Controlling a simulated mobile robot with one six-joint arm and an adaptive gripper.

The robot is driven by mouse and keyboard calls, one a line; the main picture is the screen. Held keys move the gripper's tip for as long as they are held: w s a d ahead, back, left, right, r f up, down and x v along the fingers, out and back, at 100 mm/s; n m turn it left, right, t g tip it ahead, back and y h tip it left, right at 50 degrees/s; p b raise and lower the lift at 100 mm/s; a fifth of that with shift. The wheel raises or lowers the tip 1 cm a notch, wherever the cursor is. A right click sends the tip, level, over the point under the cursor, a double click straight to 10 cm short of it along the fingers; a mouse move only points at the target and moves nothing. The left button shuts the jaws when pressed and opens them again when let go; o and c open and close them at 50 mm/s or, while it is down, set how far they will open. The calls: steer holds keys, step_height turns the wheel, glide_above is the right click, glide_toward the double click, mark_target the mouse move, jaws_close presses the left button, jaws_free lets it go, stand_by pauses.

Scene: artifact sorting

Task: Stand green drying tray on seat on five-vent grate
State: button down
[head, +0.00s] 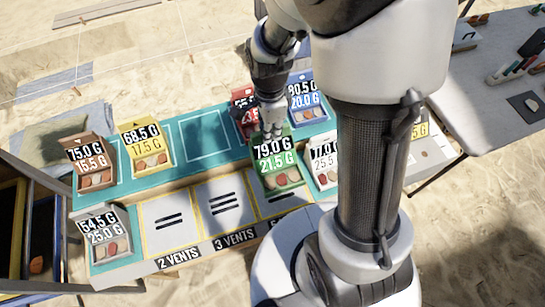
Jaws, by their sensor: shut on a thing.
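The green drying tray (282,189) carries a tall green card reading 79.0 G and 21.5 G, with reddish and tan pieces in it. My gripper (272,131) is shut on the top of its card. The tray is upright, over or just behind the third white grate seat (285,206); I cannot tell whether its base touches anything. That seat shows dark vent slots, partly covered by the tray, and its front label is mostly hidden by my body, with a 5 just showing. To its left are the 3 VENTS seat (225,204) and 2 VENTS seat (169,222), both empty.
A white tray (323,175) stands close right of the green one. Red (240,106) and blue (308,112) trays are behind. Brown (91,178), yellow (145,160) and grey (105,245) trays stand left. An outlined teal space (206,134) is empty. My arm hides the table's right part.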

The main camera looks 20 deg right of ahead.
mark_target(271, 152)
step_height(271, 152, down, 12)
steer(key=b, duration=0.3)
steer(key=shift+r, duration=0.15)
steer(key=c, duration=2.1)
jaws_free()
steer(key=shift+f+b, duration=0.2)
steer(key=shift+b, duration=0.1)
steer(key=o, duration=0.5)
steer(key=shift+r, duration=0.1)
